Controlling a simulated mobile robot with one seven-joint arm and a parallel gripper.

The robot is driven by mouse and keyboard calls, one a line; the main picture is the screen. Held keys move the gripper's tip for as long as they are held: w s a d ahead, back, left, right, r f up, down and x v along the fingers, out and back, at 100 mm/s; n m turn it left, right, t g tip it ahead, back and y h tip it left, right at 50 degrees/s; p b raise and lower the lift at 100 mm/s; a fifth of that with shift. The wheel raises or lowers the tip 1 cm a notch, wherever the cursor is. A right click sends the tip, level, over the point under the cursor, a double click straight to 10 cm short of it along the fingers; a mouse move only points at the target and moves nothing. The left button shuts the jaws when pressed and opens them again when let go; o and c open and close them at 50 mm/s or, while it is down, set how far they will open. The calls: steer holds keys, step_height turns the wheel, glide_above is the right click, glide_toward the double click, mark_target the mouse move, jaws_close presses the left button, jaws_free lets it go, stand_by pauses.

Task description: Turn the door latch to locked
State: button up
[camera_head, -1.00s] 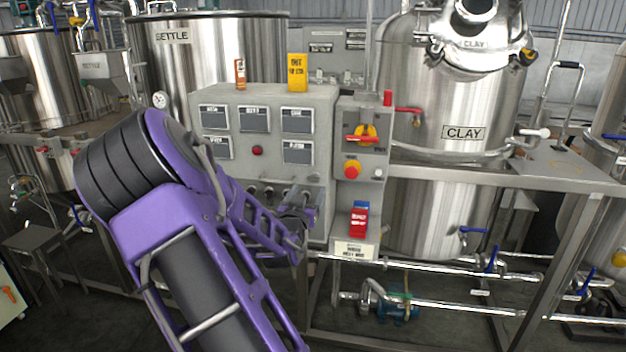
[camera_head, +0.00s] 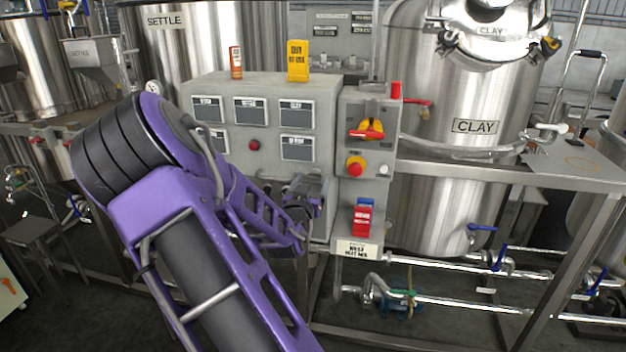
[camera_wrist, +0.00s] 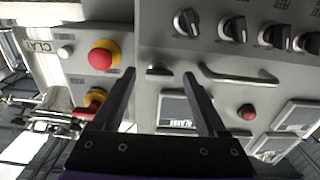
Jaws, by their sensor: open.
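A small dark latch (camera_wrist: 158,70) shows on the grey cabinet front in the wrist view, beside a bar handle (camera_wrist: 235,75). The latch looks elongated and lies roughly across the picture. My gripper (camera_wrist: 159,76) is open, with one finger to each side of the latch in the picture; I see no contact, and the gap in depth is unclear. In the head view my gripper (camera_head: 309,188) is in front of the lower part of the grey control cabinet (camera_head: 330,95). It and my arm hide the latch there.
A red-and-yellow rotary switch (camera_head: 366,131) and a red mushroom button (camera_head: 355,166) are on the side box, right of my gripper. Several black knobs (camera_wrist: 233,29) line the cabinet. A steel frame (camera_head: 530,175) and the CLAY tank (camera_head: 450,120) stand to the right.

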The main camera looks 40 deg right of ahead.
jaws_close()
stand_by(0.4)
steer(key=shift+n, duration=0.3)
steer(key=n, duration=0.3)
steer(key=shift+n, duration=0.4)
steer(key=n+p, duration=0.1)
steer(key=n, duration=0.3)
steer(key=shift+r, duration=0.1)
steer(key=n+p, duration=0.1)
steer(key=n, duration=0.4)
steer(key=shift+n+p, duration=0.5)
steer(key=shift+n, duration=1.8)
